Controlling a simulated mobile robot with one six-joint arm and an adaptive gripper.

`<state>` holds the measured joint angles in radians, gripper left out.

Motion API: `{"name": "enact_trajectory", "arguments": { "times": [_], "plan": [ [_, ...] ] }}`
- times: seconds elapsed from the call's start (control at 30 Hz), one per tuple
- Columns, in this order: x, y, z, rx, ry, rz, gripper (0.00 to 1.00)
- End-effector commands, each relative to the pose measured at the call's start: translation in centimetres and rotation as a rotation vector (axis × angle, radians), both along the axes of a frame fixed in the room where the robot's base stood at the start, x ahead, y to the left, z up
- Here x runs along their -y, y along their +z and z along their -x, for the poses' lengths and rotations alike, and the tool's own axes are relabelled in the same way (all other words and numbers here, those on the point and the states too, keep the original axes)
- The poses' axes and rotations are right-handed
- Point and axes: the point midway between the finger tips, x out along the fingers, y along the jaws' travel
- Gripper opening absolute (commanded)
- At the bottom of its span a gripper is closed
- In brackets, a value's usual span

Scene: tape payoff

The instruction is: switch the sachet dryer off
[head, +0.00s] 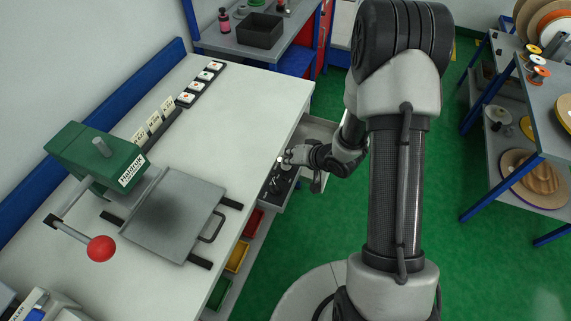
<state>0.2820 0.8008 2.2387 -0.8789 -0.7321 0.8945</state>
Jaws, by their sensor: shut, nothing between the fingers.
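I cannot pick out a thing in the head view that is clearly the sachet dryer, nor its switch. My gripper (285,160) is shut and empty. It is small in the picture, beyond the front edge of the white workbench, above or at an open drawer (300,185). Dark and light small items lie in the drawer, too small to name. I cannot tell whether my gripper touches any of them. My arm hides part of the floor and the back of the room.
On the white bench (235,110) stand a green press (95,160) with a red-knobbed lever (101,249) and a grey plate (175,215). A device (40,305) is cut off at lower left. Coloured bins (238,257) sit under the bench. Shelves of reels (545,110) stand right; green floor is open between.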

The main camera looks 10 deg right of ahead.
Motion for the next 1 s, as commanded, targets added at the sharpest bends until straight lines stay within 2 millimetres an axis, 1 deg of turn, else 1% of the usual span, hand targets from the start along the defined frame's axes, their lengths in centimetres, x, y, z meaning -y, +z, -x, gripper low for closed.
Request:
{"name": "enact_trajectory", "arguments": {
  "times": [0.7, 0.87, 1.0],
  "plan": [
    [0.0, -0.5, 0.0, -0.001, 0.000, -0.001, 0.00],
    [0.0, -0.1, 0.0, -0.002, -0.001, 0.000, 0.00],
    [0.0, 0.6, 0.1, -0.002, -0.001, 0.000, 0.00]
  ]
}}
